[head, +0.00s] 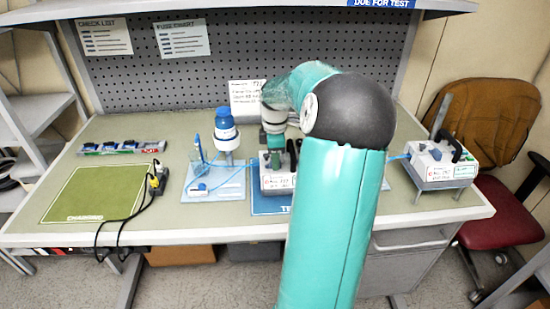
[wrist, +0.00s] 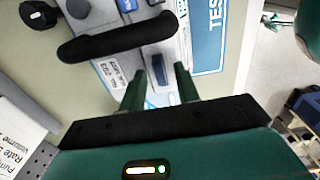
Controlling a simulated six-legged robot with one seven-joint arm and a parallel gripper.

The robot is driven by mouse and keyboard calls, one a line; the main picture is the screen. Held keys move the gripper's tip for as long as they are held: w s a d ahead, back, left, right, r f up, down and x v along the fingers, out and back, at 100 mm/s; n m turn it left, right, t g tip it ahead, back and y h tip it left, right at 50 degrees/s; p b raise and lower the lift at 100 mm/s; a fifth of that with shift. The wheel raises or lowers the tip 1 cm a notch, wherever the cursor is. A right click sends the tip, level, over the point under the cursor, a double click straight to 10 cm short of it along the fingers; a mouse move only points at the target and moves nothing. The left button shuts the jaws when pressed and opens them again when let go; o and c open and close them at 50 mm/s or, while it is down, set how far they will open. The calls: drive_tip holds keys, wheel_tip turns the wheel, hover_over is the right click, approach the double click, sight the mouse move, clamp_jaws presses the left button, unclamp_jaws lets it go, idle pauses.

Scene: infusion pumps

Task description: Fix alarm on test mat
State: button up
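The blue test mat (head: 268,204) lies at the middle of the bench, partly hidden by my arm. A white and grey infusion pump (head: 277,182) stands on it. In the wrist view the pump (wrist: 115,72) shows a black bar handle (wrist: 115,35), a grey knob, blue buttons and a dark blue rocker-like part (wrist: 158,70). The mat (wrist: 208,50) shows beside it. My gripper (wrist: 160,82) is open, its two green fingers apart over the pump, with the dark blue part between them in the picture. Contact cannot be told. No alarm light is clear.
A green charging mat (head: 95,194) with black cables lies at left. Another pump (head: 440,165) stands at the bench's right end. A pegboard (head: 260,50) is behind.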

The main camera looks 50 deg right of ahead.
drive_tip(key=shift+f, duration=0.15)
clamp_jaws()
